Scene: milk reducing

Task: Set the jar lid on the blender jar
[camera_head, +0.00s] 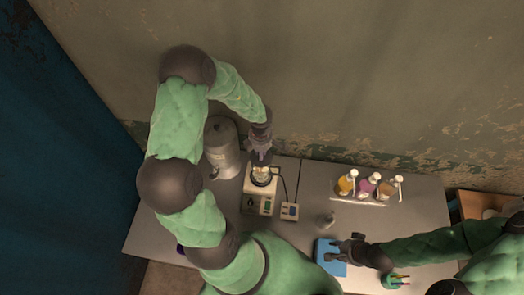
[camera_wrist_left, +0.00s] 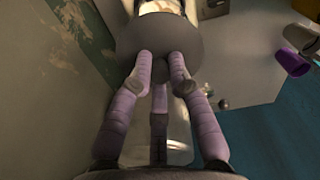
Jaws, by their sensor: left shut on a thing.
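My left gripper (camera_head: 261,156) is above the back of the blender (camera_head: 258,198), close to the blender jar (camera_head: 262,179). In the left wrist view, the fingers of my left gripper (camera_wrist_left: 162,75) are closed on a small knob of the dark grey round jar lid (camera_wrist_left: 182,42). The lid's disc spreads beyond the fingertips. The head view is too small to tell whether the lid touches the jar. My right gripper (camera_head: 337,253) is over a blue block-like thing (camera_head: 326,246); whether its fingers are open is not clear.
A large metal canister (camera_head: 221,150) stands left of the blender. A small boxed device (camera_head: 290,211) with a cable is at the right. Several colored bottles (camera_head: 367,188) stand in a row at the back.

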